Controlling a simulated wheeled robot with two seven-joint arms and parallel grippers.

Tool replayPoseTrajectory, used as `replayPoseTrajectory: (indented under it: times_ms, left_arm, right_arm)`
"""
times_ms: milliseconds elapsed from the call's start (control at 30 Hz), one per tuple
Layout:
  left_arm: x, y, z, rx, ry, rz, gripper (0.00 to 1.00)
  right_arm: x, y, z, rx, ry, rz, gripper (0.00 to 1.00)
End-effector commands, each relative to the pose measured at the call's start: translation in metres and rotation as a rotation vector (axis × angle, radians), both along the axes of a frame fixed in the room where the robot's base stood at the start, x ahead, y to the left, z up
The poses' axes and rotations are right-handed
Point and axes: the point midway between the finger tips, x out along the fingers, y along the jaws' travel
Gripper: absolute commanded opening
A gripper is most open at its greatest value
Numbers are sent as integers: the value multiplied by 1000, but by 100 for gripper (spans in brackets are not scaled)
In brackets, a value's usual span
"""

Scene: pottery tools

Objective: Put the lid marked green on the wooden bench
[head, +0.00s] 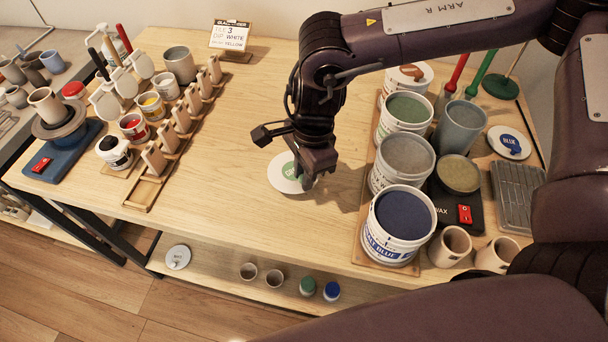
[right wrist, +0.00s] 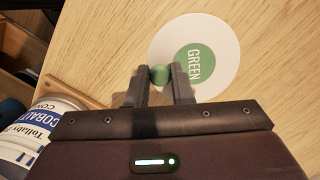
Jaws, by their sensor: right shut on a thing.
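The lid marked green (head: 281,175) is a white disc with a green centre label. It is at the middle of the wooden bench (head: 235,120), partly hidden by my right gripper in the head view. In the right wrist view the lid (right wrist: 222,50) shows the word GREEN, and its small green knob (right wrist: 159,75) is between my fingers. My right gripper (head: 304,182) is shut on this knob. The lid looks to be at or just above the bench top; I cannot tell if it touches. My left gripper is not in view.
Open glaze buckets, including a cobalt blue one (head: 401,225), stand on a board to the right. A blue lid (head: 508,142) lies beyond them. A wooden rack (head: 178,140) and small paint pots are on the left. The bench between is clear. A lower shelf (head: 225,262) shows in front.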

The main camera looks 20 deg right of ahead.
Motion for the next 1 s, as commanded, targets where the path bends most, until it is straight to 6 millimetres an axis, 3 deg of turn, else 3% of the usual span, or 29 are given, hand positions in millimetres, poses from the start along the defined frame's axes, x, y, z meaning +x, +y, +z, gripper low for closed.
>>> replayPoseTrajectory:
  times_ms: [133,500,533,667,1000]
  left_arm:
    - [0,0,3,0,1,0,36]
    - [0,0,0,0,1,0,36]
    - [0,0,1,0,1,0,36]
    - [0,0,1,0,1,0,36]
    - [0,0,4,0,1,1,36]
  right_arm:
    - [0,0,-17,-1,1,0,0]
    - [0,0,-23,0,-1,0,0]
    - [0,0,-22,0,-1,0,23]
    - [0,0,-22,0,-1,0,40]
    - [0,0,-18,0,-2,1,42]
